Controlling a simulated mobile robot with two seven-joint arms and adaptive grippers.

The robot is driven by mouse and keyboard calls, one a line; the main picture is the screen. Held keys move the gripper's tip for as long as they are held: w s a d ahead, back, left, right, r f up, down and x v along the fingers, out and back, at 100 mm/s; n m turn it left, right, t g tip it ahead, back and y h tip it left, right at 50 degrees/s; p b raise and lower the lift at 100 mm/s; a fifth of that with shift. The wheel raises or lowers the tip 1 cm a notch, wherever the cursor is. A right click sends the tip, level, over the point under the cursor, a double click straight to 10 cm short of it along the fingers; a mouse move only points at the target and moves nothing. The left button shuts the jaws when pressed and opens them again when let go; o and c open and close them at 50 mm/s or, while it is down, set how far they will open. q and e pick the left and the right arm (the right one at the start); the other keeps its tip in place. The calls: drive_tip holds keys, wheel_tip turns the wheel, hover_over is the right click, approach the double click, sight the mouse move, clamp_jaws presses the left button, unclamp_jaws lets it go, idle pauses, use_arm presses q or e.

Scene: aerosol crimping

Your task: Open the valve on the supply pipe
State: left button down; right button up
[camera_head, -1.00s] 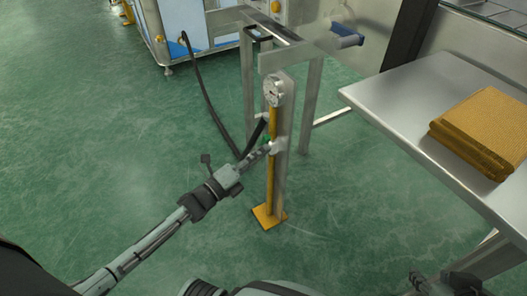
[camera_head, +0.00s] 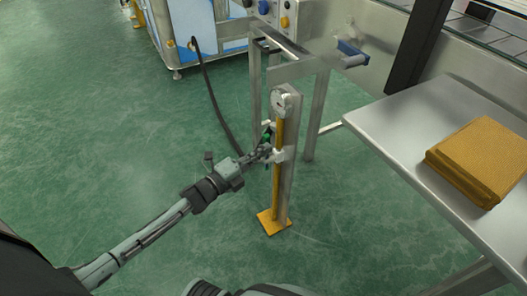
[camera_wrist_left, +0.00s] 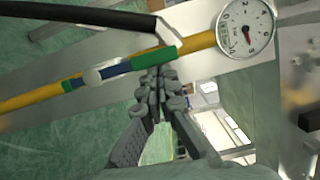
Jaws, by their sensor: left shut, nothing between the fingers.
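The supply pipe (camera_head: 276,190) is a yellow upright pipe on a metal post with a yellow foot. A round gauge (camera_head: 281,102) sits at its top; it also shows in the left wrist view (camera_wrist_left: 246,27). The valve's green handle (camera_wrist_left: 148,60) lies along the pipe in the left wrist view and shows small in the head view (camera_head: 267,135). My left gripper (camera_wrist_left: 156,75) is shut and empty, with its fingertips right at the green handle; contact is unclear. In the head view the left gripper (camera_head: 268,151) reaches the pipe from the left. My right gripper is not in view.
A black hose (camera_head: 212,100) runs behind the post. A metal table (camera_head: 390,118) with a yellow-brown stack (camera_head: 480,160) stands at the right. A blue and white machine (camera_head: 185,35) stands at the back. The green floor on the left is clear.

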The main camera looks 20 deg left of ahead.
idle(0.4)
use_arm(q)
drive_tip(key=v, duration=1.2)
